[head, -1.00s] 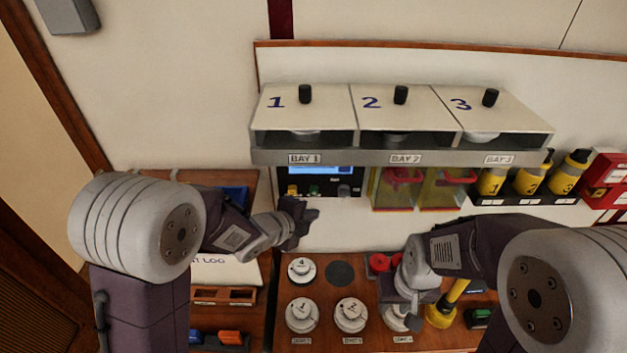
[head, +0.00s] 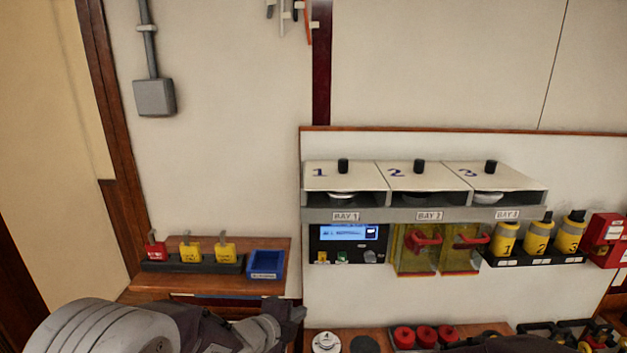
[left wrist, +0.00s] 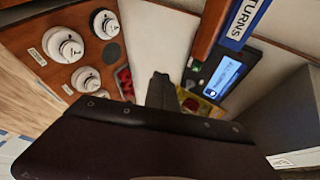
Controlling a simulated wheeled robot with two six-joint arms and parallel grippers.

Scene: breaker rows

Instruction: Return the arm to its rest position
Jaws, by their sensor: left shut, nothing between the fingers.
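My left arm comes in at the bottom left of the head view. Its gripper (head: 291,309) is shut and empty, in front of the wall below the bay 1 panel and just left of the bench with the white knobs. In the left wrist view the shut fingers (left wrist: 162,92) point away from the camera, with nothing between them. Only a dark sliver of what looks like my right arm shows at the bottom right of the head view. My right gripper is out of view.
A bay cabinet (head: 424,213) with a lit panel (head: 348,233) is on the wall. Yellow canisters (head: 538,238) stand right of it. A blue bin (head: 266,264) and padlocks (head: 190,250) sit on the left shelf (head: 208,285). A white knob (head: 326,342) shows at the bottom.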

